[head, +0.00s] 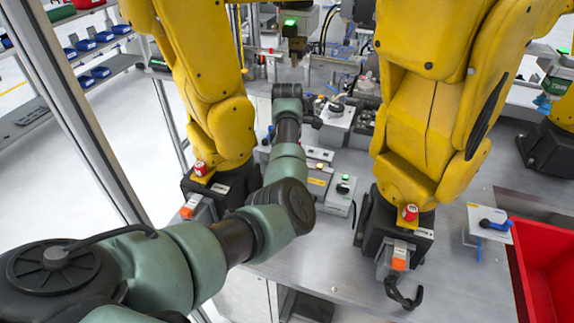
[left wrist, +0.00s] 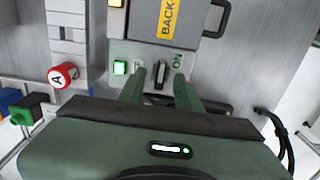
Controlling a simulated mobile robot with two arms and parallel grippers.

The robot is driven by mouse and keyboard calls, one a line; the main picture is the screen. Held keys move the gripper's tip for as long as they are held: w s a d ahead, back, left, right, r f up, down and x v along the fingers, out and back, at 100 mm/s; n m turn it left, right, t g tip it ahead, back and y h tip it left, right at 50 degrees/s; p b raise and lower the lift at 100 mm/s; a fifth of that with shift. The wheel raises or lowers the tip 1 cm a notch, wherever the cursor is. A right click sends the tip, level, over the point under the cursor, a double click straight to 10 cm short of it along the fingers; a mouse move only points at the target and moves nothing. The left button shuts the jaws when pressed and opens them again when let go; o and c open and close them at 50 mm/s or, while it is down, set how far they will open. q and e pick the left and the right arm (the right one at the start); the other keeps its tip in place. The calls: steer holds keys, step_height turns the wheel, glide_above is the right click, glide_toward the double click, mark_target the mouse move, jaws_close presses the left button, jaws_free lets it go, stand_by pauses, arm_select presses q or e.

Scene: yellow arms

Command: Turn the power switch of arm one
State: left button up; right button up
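In the left wrist view, a black switch knob (left wrist: 161,74) sits on a pale panel, with "ON" printed to its right and a lit green button (left wrist: 120,68) to its left. The knob stands upright in the picture. My left gripper (left wrist: 159,85) has its two green fingers apart, one on each side of the knob, with small gaps visible. Whether the tips reach down to the panel I cannot tell. In the head view my left arm (head: 285,165) reaches in over the table between two yellow arms; its fingers cannot be made out there. My right gripper is not in view.
A red button marked A (left wrist: 63,76) is at the left. In the head view, yellow arms (head: 205,80) (head: 430,110) flank my arm. A red bin (head: 545,265) is at right.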

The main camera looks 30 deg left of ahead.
arm_select(q)
steer(key=shift+f, duration=0.35)
jaws_close()
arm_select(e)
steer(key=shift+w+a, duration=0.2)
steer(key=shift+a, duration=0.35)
